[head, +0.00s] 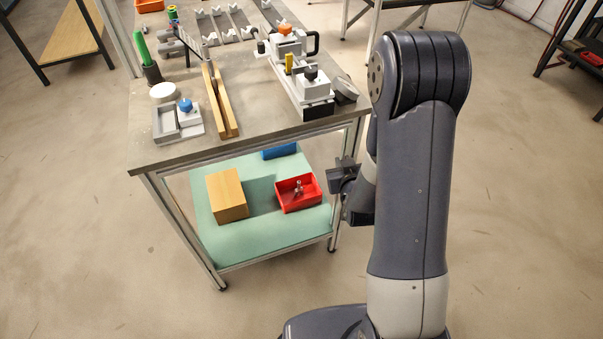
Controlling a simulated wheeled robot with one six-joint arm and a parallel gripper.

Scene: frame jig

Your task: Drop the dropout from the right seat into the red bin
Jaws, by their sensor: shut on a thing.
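The red bin (312,190) is a small open box on the green lower shelf of the bench, at its right side. A small silvery part (298,187) shows inside it. My gripper (342,172) is just right of the bin, near the bench's right front leg, seen from the side and partly behind my own arm. It is shut on a piece, taken as the dropout; the piece is small and dark here and its shape is unclear. The right seat cannot be told apart on the bench top.
The bench top (185,152) carries a grey jig (310,92), wooden bars (220,105) and a grey tray (168,130). A wooden block (228,195) and a blue box (280,151) share the lower shelf (265,238). The floor in front is clear.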

